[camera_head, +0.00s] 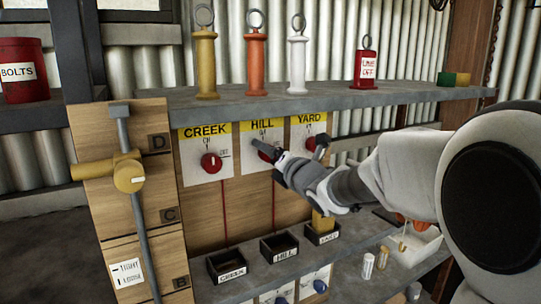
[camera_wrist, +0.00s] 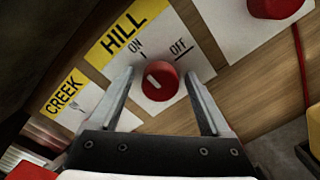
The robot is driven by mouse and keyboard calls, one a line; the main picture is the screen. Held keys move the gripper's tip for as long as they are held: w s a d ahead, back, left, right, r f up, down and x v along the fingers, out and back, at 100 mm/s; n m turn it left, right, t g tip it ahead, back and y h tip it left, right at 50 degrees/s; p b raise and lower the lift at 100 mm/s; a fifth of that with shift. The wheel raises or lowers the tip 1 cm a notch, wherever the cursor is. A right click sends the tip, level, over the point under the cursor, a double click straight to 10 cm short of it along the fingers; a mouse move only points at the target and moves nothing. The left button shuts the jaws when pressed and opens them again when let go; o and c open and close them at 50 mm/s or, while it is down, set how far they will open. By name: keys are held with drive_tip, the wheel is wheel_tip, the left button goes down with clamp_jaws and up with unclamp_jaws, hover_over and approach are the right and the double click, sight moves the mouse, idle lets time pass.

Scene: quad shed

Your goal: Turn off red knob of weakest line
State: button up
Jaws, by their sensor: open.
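Three red knobs sit on white plates on a wooden board: CREEK (camera_head: 211,162), HILL (camera_wrist: 160,82) and YARD (camera_head: 311,143). My gripper (camera_wrist: 159,74) is open at the HILL knob, one finger on each side, with small gaps showing. The HILL knob's white mark points up-left toward the ON line; OFF is printed to the right. Another red knob (camera_wrist: 275,6) is cut off at the top right of the wrist view. The frames do not make clear which line is weakest.
Yellow (camera_head: 205,65), orange (camera_head: 255,65) and white (camera_head: 297,65) ringed rods stand on the shelf (camera_head: 330,101) near a red LOCK OFF tag (camera_head: 366,70). A yellow-handled lever (camera_head: 128,172) stands left. Labelled trays (camera_head: 228,265) and blue knobs are below.

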clamp_jaws()
idle(0.3)
drive_tip(key=shift+m, duration=0.3)
drive_tip(key=m, duration=0.3)
drive_tip(key=shift+m, duration=0.3)
drive_tip(key=m, duration=0.4)
drive_tip(key=shift+r+m, duration=0.1)
drive_tip(key=shift+m, duration=0.2)
drive_tip(key=m+p, duration=0.2)
drive_tip(key=m, duration=0.2)
drive_tip(key=shift+d, duration=0.1)
drive_tip(key=m+p, duration=0.2)
drive_tip(key=m, duration=0.2)
drive_tip(key=shift+m+g+p, duration=0.3)
